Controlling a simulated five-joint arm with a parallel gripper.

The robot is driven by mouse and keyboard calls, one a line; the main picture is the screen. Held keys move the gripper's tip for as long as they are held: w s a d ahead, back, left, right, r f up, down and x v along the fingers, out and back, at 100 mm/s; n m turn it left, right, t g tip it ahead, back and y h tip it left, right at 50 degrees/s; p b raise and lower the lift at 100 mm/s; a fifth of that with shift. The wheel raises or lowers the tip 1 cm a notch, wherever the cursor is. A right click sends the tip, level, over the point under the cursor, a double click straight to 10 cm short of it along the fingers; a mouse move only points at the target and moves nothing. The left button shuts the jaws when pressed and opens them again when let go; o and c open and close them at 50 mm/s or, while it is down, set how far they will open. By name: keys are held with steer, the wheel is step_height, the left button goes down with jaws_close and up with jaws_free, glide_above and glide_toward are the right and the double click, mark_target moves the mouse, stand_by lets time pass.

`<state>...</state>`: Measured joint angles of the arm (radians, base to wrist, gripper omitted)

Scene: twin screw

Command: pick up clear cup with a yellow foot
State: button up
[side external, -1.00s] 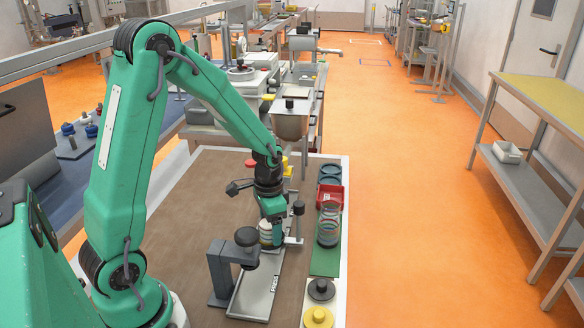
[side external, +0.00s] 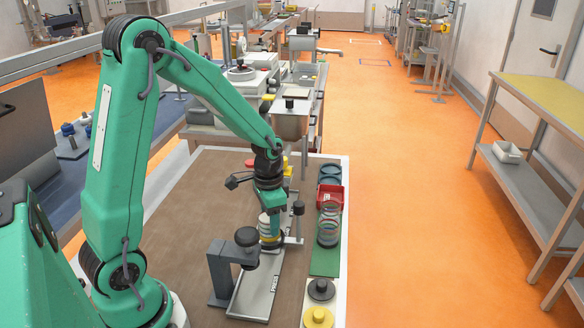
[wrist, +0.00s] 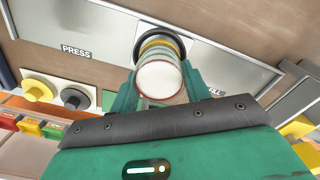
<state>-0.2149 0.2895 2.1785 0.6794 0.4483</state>
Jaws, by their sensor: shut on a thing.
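My gripper (side external: 268,205) points down over the metal plate labelled PRESS (side external: 258,291). It is shut on a pale, clear-looking cup (side external: 266,226) with a yellowish band low on it. In the wrist view the cup (wrist: 158,82) shows end-on between the two green fingers (wrist: 160,90), with a thin red rim and a yellow band beyond. A black ring (wrist: 176,41) shows past its far end. The cup looks upright. I cannot tell whether it touches what is below.
A grey press stand with a dark knob (side external: 247,237) is close in front of the cup. To the right are a green strip (side external: 326,262) with clear ringed cups (side external: 328,228), a red bin (side external: 330,197), a black knob (side external: 321,289) and a yellow knob (side external: 317,318). The brown mat's left is clear.

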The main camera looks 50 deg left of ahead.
step_height(320, 180, up, 2)
steer(key=shift+r, duration=0.25)
steer(key=s+d+r, duration=0.3)
steer(key=d+r, duration=0.3)
steer(key=d, duration=0.5)
steer(key=shift+s+r, duration=0.3)
steer(key=shift+s, duration=0.05)
steer(key=w+d+f, duration=0.3)
steer(key=w+f, duration=0.3)
steer(key=w, duration=0.4)
steer(key=shift+w+f, duration=0.15)
steer(key=shift+w, duration=0.2)
steer(key=shift+f, duration=0.25)
steer(key=shift+f, duration=2.15)
steer(key=shift+f, duration=0.45)
stand_by(0.4)
